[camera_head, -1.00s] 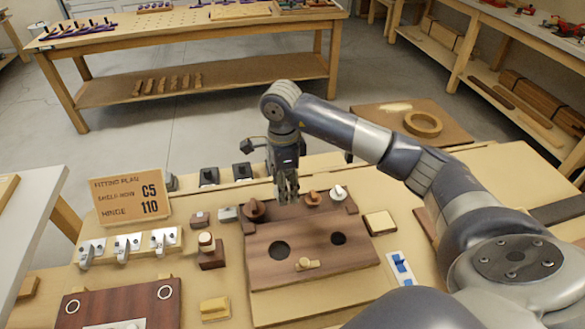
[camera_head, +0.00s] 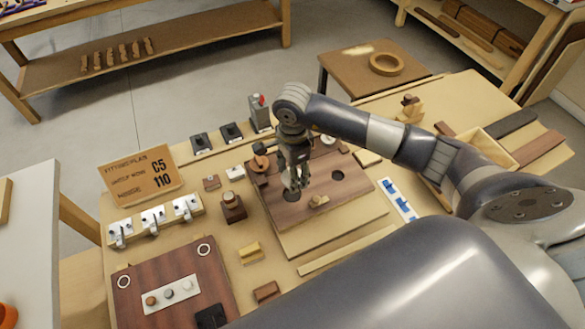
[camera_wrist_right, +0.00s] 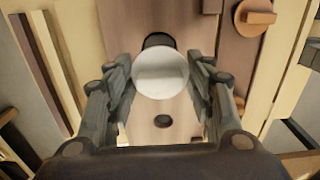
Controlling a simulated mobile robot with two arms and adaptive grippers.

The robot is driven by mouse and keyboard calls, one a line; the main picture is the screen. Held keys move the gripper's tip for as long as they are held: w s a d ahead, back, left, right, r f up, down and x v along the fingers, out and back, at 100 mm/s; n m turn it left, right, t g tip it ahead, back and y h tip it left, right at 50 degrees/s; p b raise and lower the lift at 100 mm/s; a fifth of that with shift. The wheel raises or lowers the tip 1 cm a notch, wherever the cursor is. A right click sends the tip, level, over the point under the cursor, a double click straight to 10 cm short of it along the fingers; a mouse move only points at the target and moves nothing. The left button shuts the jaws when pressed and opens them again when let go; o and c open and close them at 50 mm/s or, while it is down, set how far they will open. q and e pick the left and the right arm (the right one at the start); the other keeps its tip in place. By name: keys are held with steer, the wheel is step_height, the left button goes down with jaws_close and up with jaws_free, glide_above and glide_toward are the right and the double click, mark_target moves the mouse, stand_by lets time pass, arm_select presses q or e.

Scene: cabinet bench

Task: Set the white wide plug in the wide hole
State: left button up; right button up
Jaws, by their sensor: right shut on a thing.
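My right gripper (camera_head: 294,184) reaches down over the left part of the brown board (camera_head: 273,205). In the right wrist view its fingers (camera_wrist_right: 160,88) are shut on the white wide plug (camera_wrist_right: 160,74), which shows as a pale round disc. The dark wide hole (camera_wrist_right: 158,41) shows just past the plug's upper edge, and the plug hides part of it. In the head view the fingers partly cover that hole and mostly hide the plug. The smaller hole (camera_head: 337,176) is open, to the right. The gap between plug and board cannot be judged. My left gripper is not in view.
A small wooden piece (camera_head: 318,201) lies on the board close to the fingers. A yellow block (camera_head: 250,252) and a dark wood block (camera_head: 232,207) stand to the left.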

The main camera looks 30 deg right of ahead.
steer(key=shift+a+f+b, duration=0.15)
steer(key=shift+f+b, duration=0.2)
steer(key=shift+f, duration=0.6)
step_height(320, 180, down, 2)
steer(key=shift+f+b, duration=0.25)
steer(key=shift+b, duration=0.75)
steer(key=shift+f+b, duration=0.4)
steer(key=shift+f, duration=0.1)
steer(key=shift+b, duration=0.45)
steer(key=shift+f+b, duration=1)
steer(key=shift+b, duration=0.1)
stand_by(0.5)
steer(key=o, duration=0.9)
steer(key=o, duration=0.4)
